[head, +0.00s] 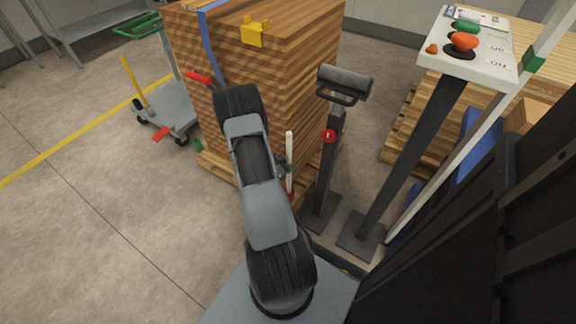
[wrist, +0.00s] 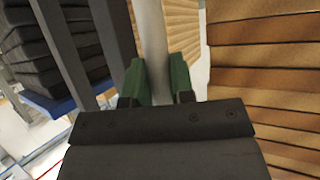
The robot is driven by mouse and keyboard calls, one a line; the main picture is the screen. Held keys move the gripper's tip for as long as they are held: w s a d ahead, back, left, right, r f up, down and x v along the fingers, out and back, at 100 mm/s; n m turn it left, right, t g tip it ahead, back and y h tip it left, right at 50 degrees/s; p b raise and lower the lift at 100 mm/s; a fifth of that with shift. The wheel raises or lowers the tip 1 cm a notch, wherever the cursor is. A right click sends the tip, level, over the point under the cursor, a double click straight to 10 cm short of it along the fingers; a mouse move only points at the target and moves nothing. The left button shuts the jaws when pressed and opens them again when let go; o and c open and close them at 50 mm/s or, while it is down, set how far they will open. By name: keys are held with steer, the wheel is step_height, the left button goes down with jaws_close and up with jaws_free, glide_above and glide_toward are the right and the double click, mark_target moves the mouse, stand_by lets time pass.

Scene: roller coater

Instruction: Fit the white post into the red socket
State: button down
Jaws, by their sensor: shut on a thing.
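The white post (head: 289,155) stands nearly upright to the right of my arm in the head view. My gripper (head: 283,169) is shut on it, with the fingers mostly hidden behind my arm. In the wrist view, the white post (wrist: 153,40) runs up between the green fingertips of my gripper (wrist: 160,80). A small dark red patch (head: 291,196) shows at the post's lower end. I cannot tell whether it is the red socket or part of the post, nor whether the two are joined.
A pallet stack of wooden boards (head: 255,80) stands close behind the post. A roller stand (head: 345,82) with a red round part (head: 329,136) and a control pedestal (head: 465,50) stand to the right.

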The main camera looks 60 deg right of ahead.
steer(key=shift+f+b, duration=0.65)
steer(key=shift+f, duration=0.35)
steer(key=c, duration=0.9)
jaws_free()
steer(key=shift+r, duration=0.1)
steer(key=p+v, duration=0.5)
steer(key=v, duration=0.8)
steer(key=shift+w+a+r, duration=0.15)
steer(key=shift+a, duration=0.15)
